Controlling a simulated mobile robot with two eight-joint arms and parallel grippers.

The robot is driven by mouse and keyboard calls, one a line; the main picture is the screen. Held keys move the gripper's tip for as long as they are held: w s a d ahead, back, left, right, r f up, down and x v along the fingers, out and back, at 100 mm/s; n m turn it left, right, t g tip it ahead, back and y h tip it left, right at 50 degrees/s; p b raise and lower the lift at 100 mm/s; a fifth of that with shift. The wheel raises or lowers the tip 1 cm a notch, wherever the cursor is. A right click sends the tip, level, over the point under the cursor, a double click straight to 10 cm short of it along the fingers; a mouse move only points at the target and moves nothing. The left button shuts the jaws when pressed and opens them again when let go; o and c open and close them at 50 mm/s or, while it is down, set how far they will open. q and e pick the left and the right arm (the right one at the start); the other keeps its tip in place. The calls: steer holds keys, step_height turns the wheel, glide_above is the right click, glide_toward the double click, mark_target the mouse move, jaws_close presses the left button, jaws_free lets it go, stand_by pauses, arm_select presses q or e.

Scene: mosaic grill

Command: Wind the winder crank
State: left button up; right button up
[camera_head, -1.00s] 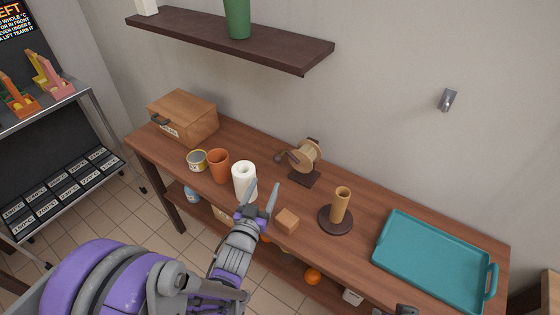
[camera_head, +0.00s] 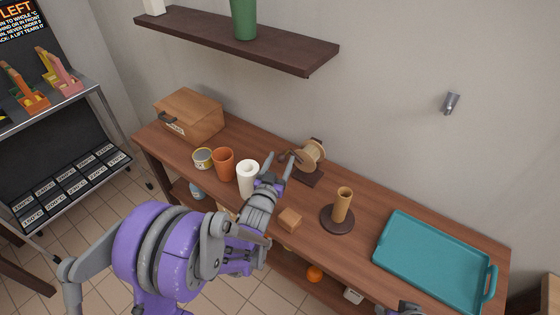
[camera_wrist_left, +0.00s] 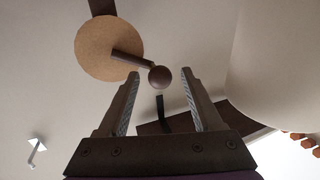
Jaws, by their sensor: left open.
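The winder (camera_head: 312,155) is a pale wooden spool on a dark base (camera_head: 309,177) at the back of the wooden table. In the left wrist view its round tan disc (camera_wrist_left: 95,50) carries a dark crank arm (camera_wrist_left: 128,59) that ends in a round brown knob (camera_wrist_left: 159,77). My left gripper (camera_head: 279,160) is open at the crank side of the winder. In the left wrist view the knob appears between the open fingertips, and neither finger visibly closes on it. Only a small grey part of what looks like my right arm shows at the bottom edge.
A white roll (camera_head: 247,180), an orange cup (camera_head: 223,165) and a can (camera_head: 202,158) stand left of my left gripper. A small wooden block (camera_head: 289,219), a round stand with an upright tube (camera_head: 342,205) and a teal tray (camera_head: 386,259) lie to the right. A shelf (camera_head: 290,56) hangs above.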

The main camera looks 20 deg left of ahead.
arm_select(q)
jaws_close()
stand_by(1.4)
